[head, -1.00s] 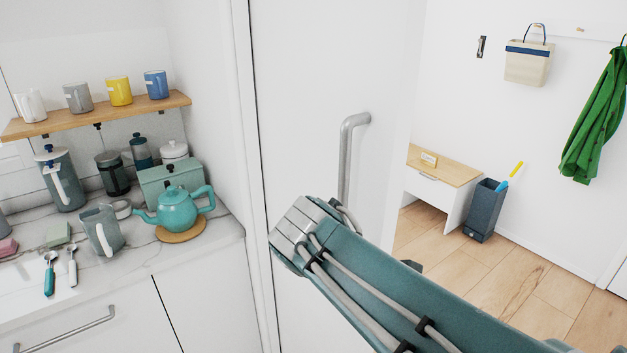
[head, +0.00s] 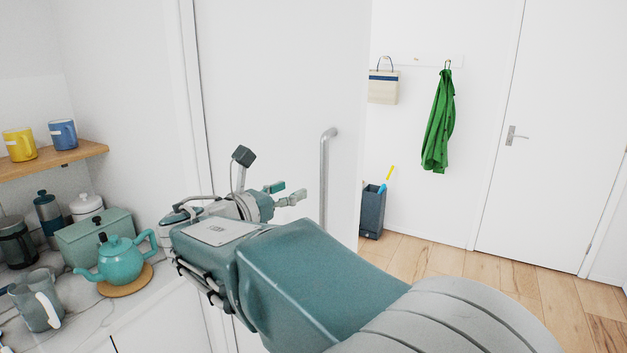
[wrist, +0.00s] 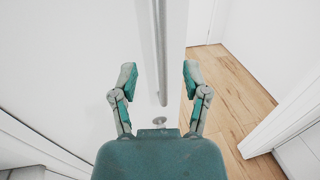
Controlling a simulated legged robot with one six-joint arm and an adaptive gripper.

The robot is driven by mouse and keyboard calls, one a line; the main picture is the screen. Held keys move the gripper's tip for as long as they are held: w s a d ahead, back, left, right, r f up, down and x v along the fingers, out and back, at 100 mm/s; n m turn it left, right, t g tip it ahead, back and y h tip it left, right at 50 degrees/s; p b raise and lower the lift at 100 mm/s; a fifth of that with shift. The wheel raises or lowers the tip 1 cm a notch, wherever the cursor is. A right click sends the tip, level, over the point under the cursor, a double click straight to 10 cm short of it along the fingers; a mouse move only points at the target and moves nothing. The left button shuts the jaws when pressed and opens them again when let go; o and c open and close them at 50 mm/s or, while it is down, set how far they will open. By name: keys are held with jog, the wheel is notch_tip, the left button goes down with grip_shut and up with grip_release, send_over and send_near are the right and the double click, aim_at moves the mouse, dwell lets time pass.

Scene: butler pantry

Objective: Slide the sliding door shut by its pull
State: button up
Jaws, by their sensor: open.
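The white sliding door (head: 270,80) stands partly across the opening, with a gap to its right. Its pull is a grey vertical bar handle (head: 325,180) near the door's right edge. My gripper (head: 290,192) is open and empty, just left of the bar in the head view. In the wrist view the two fingers of my gripper (wrist: 156,75) are spread apart, and the pull (wrist: 160,50) runs between their lines, beyond the tips. I cannot tell how far it is from the fingers. My arm hides the lower part of the door.
Through the gap are a dark bin (head: 372,212), a green garment (head: 438,125), a hanging bag (head: 383,88) and clear wooden floor.

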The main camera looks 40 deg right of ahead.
aim_at(321, 177)
jog(key=d, duration=0.3)
jog(key=w+d, duration=0.1)
jog(key=d, duration=0.2)
jog(key=w+d, duration=0.1)
jog(key=d, duration=0.3)
jog(key=shift+d, duration=0.1)
jog(key=shift+c, duration=0.4)
grip_shut()
